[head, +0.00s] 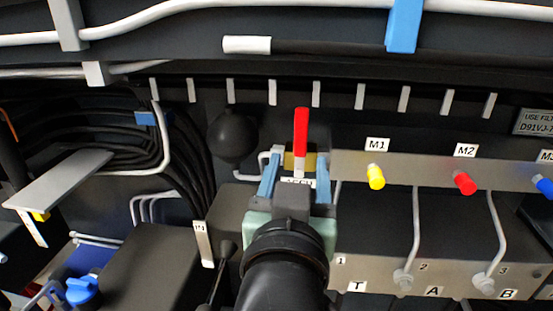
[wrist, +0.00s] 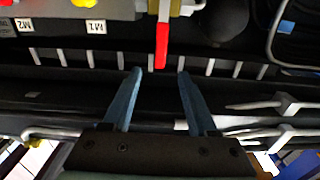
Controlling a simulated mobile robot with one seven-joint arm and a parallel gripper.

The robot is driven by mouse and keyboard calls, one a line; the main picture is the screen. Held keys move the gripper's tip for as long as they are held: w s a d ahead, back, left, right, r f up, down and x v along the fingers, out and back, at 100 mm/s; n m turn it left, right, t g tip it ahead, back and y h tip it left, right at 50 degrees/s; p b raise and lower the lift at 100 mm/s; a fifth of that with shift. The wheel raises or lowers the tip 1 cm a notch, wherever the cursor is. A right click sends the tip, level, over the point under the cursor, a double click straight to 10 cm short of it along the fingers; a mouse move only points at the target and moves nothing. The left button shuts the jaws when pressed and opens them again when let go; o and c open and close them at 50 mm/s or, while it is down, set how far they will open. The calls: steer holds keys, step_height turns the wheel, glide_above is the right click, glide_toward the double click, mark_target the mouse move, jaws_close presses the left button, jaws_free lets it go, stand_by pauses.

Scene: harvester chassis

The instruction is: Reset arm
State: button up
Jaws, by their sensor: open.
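My gripper (head: 293,172) is in the middle of the head view, with its two blue fingers apart and nothing between them. A red lever (head: 301,138) stands upright just beyond the fingertips, on a brass-coloured valve body partly hidden by the gripper. In the wrist view my gripper (wrist: 158,75) is open, and the red lever (wrist: 162,45) lies ahead of the gap between the fingertips. The fingers appear apart from the lever. A label below the lever is mostly covered by my gripper.
Yellow (head: 376,177) and red (head: 465,182) caps stick out of the metal manifold (head: 370,240) at the right, with thin pipes below. A dark round ball (head: 232,135) sits left of the lever. Black hoses (head: 90,130) and a grey plate (head: 60,180) are at the left.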

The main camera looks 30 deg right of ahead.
steer(key=s+a+r+n+t+y, duration=0.2)
steer(key=a+r+t+y, duration=0.3)
steer(key=a+r, duration=0.4)
steer(key=s+a+r+n+t+y, duration=0.3)
steer(key=a+r+n+t+y, duration=0.2)
steer(key=a+r, duration=0.5)
step_height(320, 180, up, 4)
steer(key=shift+f+t, duration=0.15)
steer(key=shift+t, duration=0.95)
